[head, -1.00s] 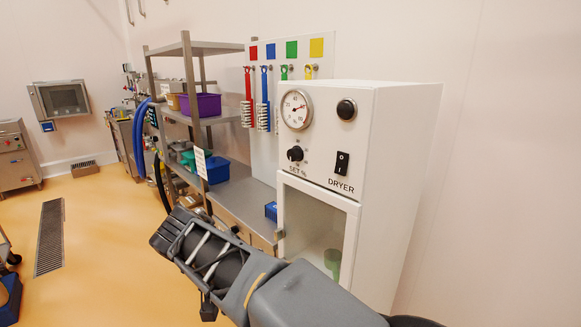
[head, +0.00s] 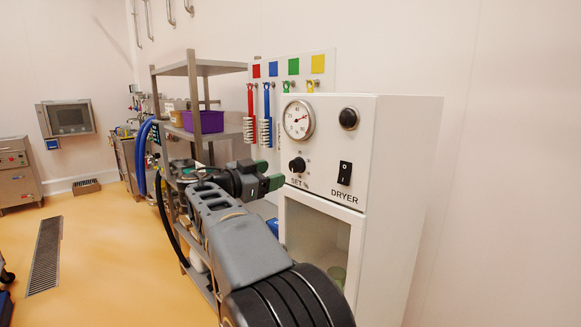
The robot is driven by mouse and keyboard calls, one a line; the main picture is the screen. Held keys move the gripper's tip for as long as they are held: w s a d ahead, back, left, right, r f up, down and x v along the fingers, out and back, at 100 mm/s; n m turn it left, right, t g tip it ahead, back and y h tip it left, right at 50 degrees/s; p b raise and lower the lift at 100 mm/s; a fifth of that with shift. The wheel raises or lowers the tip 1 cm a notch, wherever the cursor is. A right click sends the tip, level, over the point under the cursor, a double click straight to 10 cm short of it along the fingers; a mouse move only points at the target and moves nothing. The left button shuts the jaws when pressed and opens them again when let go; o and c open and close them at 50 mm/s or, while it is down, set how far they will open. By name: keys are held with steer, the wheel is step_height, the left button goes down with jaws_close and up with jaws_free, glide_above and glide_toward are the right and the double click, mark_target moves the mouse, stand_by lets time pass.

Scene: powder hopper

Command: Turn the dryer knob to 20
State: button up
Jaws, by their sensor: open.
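The dryer (head: 400,180) is a white cabinet with a glass door at the right of the head view. Its black set knob (head: 297,164) sits on the upper front panel, above the "SET %" label. Small marks surround the knob, but its setting is too small to read. A round gauge (head: 299,120) with a red needle is above the knob. My gripper (head: 268,176) is open, with green-tipped fingers, just left of the panel and slightly below the knob. It appears apart from the knob, though the depth gap is hard to tell.
A black rocker switch (head: 345,173) and a round black button (head: 348,119) are right of the knob. A metal shelf rack (head: 199,69) with a purple bin (head: 203,121) stands behind my arm. Coloured brushes hang behind. The floor at left is mostly clear.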

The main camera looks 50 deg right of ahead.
mark_target(292, 168)
steer(key=d, duration=0.2)
steer(key=d+p, duration=0.1)
steer(key=d, duration=0.4)
steer(key=shift+s+d+p, duration=0.15)
steer(key=shift+s+p, duration=0.15)
steer(key=shift+s, duration=0.1)
steer(key=shift+f, duration=0.1)
steer(key=c, duration=0.9)
